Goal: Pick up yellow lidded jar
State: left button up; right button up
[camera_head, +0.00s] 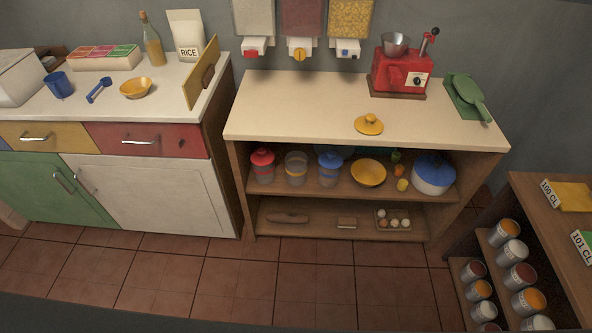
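A clear jar with a yellow band (296,168) stands upright on the upper shelf of the open wooden unit. It stands between a red-lidded jar (262,166) and a blue-lidded jar (330,169). Its top looks open, with no yellow lid visible on it. A yellow lid with a knob (369,124) lies on the countertop above, to the right. Neither of my grippers is in view.
A yellow bowl (368,173) and blue-lidded pot (433,174) share the shelf. Tiled floor (300,270) in front is clear.

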aim_at(296, 162)
jog(key=i+l+u, duration=0.15)
jog(key=i+l, duration=0.2)
jog(key=i+l+u, duration=0.1)
jog(key=i+l, duration=0.25)
jog(key=i+l+u, duration=0.15)
jog(key=i+l, duration=0.15)
jog(key=l, duration=0.15)
jog(key=i+l+u, duration=0.1)
jog(key=i+l, duration=0.2)
jog(key=l, duration=0.15)
jog(key=i+l+u, duration=0.15)
jog(key=l, duration=0.35)
jog(key=i, duration=0.1)
